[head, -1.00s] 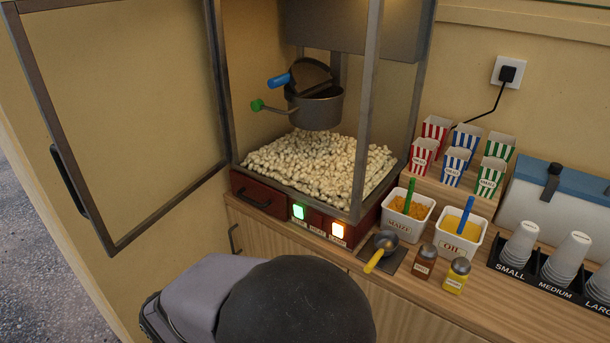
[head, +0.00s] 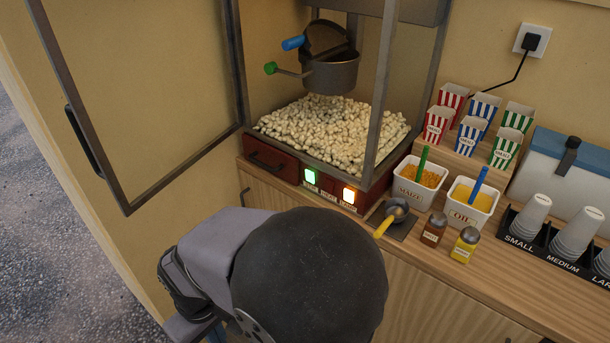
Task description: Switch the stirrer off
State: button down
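The popcorn machine (head: 272,168) stands on the counter with its glass door (head: 130,190) swung open to the left. The kettle (head: 332,75) hangs above a heap of popcorn (head: 335,130), with a blue handle (head: 293,43) and a green-knobbed handle (head: 270,68). My arm is low in the picture, in front of the counter; my gripper's fingers are not visible.
A scoop (head: 396,212) with a yellow handle, a brown shaker (head: 433,229) and a yellow shaker (head: 465,245) stand right of the switches. Behind them are a maize tub (head: 416,191) and an oil tub (head: 468,213). The open door fills the left side.

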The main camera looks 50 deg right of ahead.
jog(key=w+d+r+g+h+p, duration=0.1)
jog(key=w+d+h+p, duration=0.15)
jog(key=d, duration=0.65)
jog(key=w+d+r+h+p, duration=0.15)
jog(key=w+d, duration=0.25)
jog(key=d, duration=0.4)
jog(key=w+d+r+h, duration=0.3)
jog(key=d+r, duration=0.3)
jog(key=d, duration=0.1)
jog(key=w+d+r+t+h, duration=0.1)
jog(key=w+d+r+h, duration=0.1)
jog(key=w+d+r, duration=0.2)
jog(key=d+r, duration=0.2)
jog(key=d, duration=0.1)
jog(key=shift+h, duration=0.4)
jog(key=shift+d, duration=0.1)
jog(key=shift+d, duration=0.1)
